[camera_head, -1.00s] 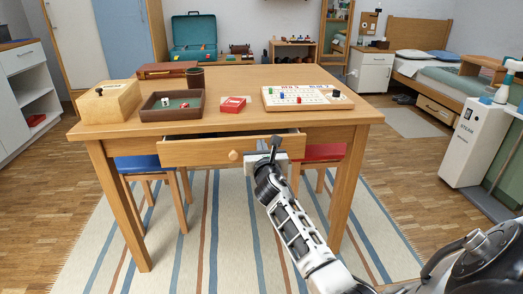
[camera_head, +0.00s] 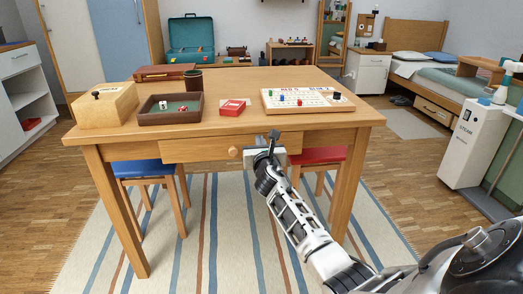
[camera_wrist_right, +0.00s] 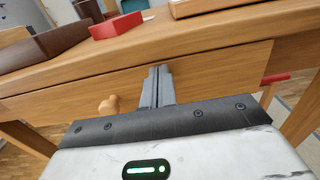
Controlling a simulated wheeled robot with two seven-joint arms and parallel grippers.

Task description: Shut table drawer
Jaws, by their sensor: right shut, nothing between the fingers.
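The wooden table (camera_head: 250,105) stands ahead of me. Its drawer (camera_head: 195,150) has a round wooden knob (camera_head: 235,152). The drawer front looks flush or nearly flush with the table's apron, and no opening shows above it. My right gripper (camera_head: 273,140) is shut and empty, just right of the knob and against or very close to the drawer front. In the right wrist view the shut fingers (camera_wrist_right: 157,85) point at the drawer front (camera_wrist_right: 215,75), with the knob (camera_wrist_right: 109,105) to their left. Contact cannot be told for certain. My left gripper is not in view.
Blue (camera_head: 150,170) and red (camera_head: 318,156) stools stand below. The striped rug (camera_head: 230,235) is clear in front.

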